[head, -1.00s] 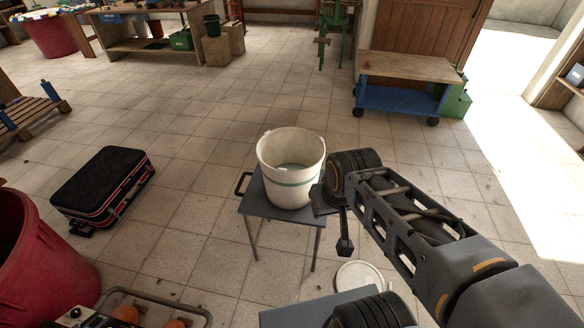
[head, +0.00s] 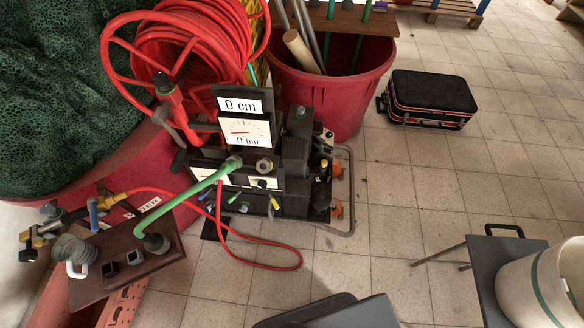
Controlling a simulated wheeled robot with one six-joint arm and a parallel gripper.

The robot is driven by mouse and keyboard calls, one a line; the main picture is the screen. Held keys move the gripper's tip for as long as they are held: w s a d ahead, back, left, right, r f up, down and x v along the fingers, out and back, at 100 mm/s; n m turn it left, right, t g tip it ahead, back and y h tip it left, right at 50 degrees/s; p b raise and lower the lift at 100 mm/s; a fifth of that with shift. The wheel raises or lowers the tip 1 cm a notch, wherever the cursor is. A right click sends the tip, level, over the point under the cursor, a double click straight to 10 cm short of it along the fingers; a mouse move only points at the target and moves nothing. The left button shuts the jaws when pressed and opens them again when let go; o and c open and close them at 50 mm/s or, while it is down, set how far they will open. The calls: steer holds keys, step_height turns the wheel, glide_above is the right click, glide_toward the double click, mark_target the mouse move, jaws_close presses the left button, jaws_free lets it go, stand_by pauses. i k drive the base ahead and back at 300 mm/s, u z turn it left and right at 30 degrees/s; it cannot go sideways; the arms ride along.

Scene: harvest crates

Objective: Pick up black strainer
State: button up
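I cannot make out a black strainer for sure in the head view. A black loop handle (head: 505,229) sticks up at the back edge of a small grey table (head: 492,262) at the lower right; I cannot tell what it belongs to. A white bucket (head: 530,287) with a green stripe stands on that table, cut off by the right edge of the picture. My gripper is not in view.
A machine with gauges (head: 246,130) and a red hose reel (head: 190,50) stands left of centre, a red hose looping on the floor. Red tubs (head: 330,85) and green netting (head: 60,90) are behind and left. A black case (head: 432,95) lies beyond.

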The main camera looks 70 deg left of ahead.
mark_target(156, 243)
steer(key=u, duration=5)
steer(key=i, duration=0.6)
steer(key=u, duration=0.35)
